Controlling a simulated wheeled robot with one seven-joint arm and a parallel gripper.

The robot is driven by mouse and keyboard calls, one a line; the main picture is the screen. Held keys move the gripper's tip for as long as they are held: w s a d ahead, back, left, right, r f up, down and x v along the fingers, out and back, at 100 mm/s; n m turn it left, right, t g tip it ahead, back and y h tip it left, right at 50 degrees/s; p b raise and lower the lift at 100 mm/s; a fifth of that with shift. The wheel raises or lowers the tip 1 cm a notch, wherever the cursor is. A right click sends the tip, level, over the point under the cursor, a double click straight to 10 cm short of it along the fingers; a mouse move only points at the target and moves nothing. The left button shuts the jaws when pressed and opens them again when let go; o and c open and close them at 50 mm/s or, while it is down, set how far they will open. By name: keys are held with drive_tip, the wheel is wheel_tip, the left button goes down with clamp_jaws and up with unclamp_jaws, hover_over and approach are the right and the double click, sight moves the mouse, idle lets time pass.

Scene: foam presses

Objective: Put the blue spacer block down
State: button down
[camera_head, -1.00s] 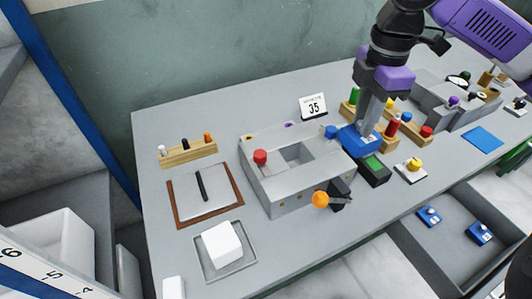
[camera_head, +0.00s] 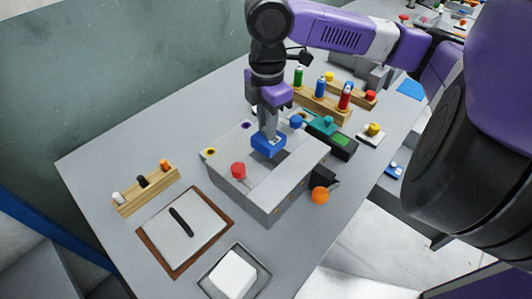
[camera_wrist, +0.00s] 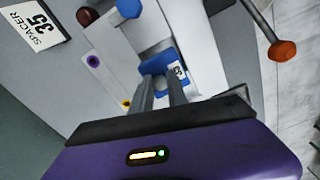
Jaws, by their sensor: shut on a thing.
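The blue spacer block (camera_head: 268,148) is held at the fingertips of my gripper (camera_head: 268,135), which points down over the grey foam press (camera_head: 245,193). The block is over the press's middle opening, which it and my gripper largely cover. I cannot tell whether it touches the press. In the wrist view, the block (camera_wrist: 158,62) sits between the two fingers of my gripper (camera_wrist: 161,82), and a white label with dark digits shows on it. A card reading "SPACER 35" (camera_wrist: 35,27) stands by the press in the wrist view.
The press carries a red knob (camera_head: 238,170) and a blue knob (camera_head: 296,121). An orange-ball handle (camera_head: 320,195) sticks out in front. A framed pad (camera_head: 185,226), a white block in a tray (camera_head: 233,273) and a wooden peg rack (camera_head: 147,190) lie left. Bottle racks stand behind right.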

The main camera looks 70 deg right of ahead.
wheel_tip(320, 180, down, 10)
drive_tip(key=shift+f, duration=0.15)
idle(0.4)
drive_tip(key=shift+f, duration=0.1)
drive_tip(key=shift+f, duration=0.15)
drive_tip(key=c, duration=1.6)
unclamp_jaws()
wheel_tip(320, 180, up, 12)
drive_tip(key=shift+r, duration=0.25)
drive_tip(key=shift+s, duration=0.15)
